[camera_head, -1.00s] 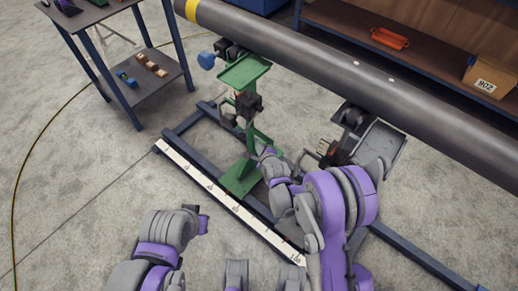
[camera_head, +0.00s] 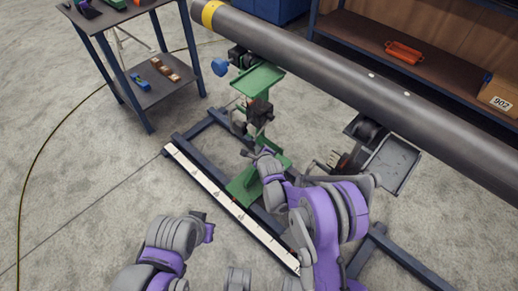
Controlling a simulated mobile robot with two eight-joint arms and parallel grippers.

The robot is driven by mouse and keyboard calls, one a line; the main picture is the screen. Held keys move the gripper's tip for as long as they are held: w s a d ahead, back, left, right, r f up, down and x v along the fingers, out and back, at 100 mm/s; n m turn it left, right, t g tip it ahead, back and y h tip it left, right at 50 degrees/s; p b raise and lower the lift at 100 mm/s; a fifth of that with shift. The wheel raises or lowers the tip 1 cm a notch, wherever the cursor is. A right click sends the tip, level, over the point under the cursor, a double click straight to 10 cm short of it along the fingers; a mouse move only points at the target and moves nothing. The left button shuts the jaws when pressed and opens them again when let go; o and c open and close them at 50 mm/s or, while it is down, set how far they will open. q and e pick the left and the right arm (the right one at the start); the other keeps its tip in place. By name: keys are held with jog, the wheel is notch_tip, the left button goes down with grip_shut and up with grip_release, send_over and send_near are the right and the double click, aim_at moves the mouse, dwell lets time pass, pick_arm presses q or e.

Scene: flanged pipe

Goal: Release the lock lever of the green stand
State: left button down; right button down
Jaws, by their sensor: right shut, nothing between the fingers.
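The green stand (camera_head: 262,78) stands on the dark blue rail frame under the pipe, with a tray-like top, a dark block on its column and a green foot plate (camera_head: 245,186). Small parts stick out beside the column; I cannot tell which is the lock lever. My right gripper (camera_head: 258,152) is shut and empty, close in front of the stand's lower column, partly covering it. I cannot tell if it touches. My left gripper (camera_head: 205,226) is at the lower middle, away from the stand; its fingers are too small to read.
A long grey pipe (camera_head: 330,62) with a yellow band crosses above the stand. A grey stand (camera_head: 390,163) is to the right. A white scale (camera_head: 225,203) runs along the rail's front. A dark cart (camera_head: 150,85) is at the left. Left floor is mostly clear.

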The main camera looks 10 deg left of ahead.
jog(key=shift+r, duration=0.1)
jog(key=shift+s+a+r, duration=0.1)
jog(key=shift+s+r, duration=0.05)
jog(key=shift+r, duration=0.15)
jog(key=shift+s+r+g, duration=0.1)
jog(key=shift+r+g, duration=0.1)
jog(key=shift+g, duration=0.2)
notch_tip(320, 180, up, 12)
jog(key=m+g+y+p, duration=0.2)
jog(key=m+g+y, duration=0.2)
jog(key=g, duration=0.2)
jog(key=shift+r+g, duration=0.15)
jog(key=shift+g, duration=0.25)
dwell(0.6)
